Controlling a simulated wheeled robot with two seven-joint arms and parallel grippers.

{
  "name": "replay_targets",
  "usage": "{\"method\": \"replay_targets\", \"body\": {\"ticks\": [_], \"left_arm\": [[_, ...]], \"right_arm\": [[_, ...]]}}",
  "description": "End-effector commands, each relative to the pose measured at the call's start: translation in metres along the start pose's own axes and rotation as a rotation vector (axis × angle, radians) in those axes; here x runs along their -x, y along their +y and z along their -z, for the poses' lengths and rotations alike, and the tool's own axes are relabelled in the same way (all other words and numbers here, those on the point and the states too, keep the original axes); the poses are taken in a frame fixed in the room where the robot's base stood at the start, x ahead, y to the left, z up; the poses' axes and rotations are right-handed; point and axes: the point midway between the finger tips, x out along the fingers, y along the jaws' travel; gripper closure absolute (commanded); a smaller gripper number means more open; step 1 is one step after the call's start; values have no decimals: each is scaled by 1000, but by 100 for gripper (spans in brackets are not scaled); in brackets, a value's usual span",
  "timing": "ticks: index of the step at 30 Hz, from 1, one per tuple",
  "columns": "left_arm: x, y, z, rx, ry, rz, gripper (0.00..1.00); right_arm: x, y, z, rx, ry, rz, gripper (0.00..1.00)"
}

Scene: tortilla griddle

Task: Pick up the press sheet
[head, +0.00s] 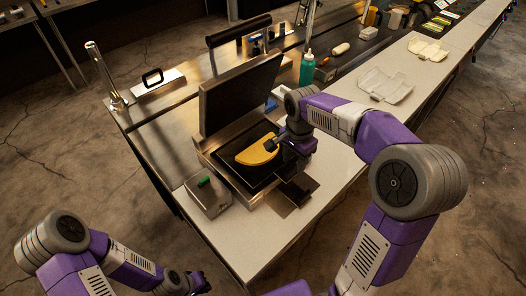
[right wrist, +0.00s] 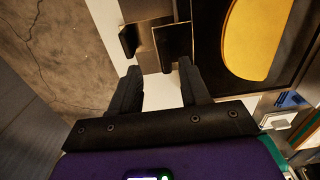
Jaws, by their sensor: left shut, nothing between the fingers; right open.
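A press with a raised dark lid (head: 238,95) stands on the counter. A yellow half-round piece (head: 257,151) lies on its dark lower plate (head: 240,172); it also shows at the right of the right wrist view (right wrist: 257,38). I cannot tell for certain which piece is the press sheet. Dark tabs (head: 298,190) stick out at the press's near right side, and in the right wrist view (right wrist: 172,42) they lie just beyond my fingers. My right gripper (right wrist: 158,88) is open and empty. My left gripper (head: 197,284) is shut and empty, low in front of the counter.
A metal box with a green top piece (head: 207,194) sits left of the press. A green bottle (head: 307,67) stands behind it. White wrappers (head: 386,84) lie on the right counter. The pale counter front (head: 262,240) is clear.

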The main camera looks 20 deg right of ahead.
Motion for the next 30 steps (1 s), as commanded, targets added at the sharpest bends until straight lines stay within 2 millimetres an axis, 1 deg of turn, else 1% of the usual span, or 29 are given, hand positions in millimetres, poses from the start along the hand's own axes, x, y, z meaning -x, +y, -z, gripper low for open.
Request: {"method": "replay_targets", "body": {"ticks": [1, 6, 9, 12, 18, 20, 27, 30], "left_arm": [[-2, -1, 0, 0, 0, 0, 100], [-9, -3, 1, 0, 1, 0, 100], [-11, -4, 1, 0, 1, 0, 100], [-11, -4, 1, 0, 1, 0, 100], [-11, -4, 1, 0, 1, 0, 100], [-11, -4, 1, 0, 1, 0, 100], [-11, -4, 1, 0, 1, 0, 100], [-11, -4, 1, 0, 1, 0, 100]], "right_arm": [[-8, -1, -1, 1, -1, -3, 54], [-35, -5, -4, 2, -2, -4, 54], [-46, -5, -3, 2, -1, -2, 54], [-50, -5, -3, 2, 0, -1, 54], [-50, -6, -3, 2, 0, 0, 54], [-50, -6, -3, 2, 0, 0, 62], [-50, -6, -3, 2, 0, 0, 99], [-50, -6, -3, 2, 0, 0, 100]]}}
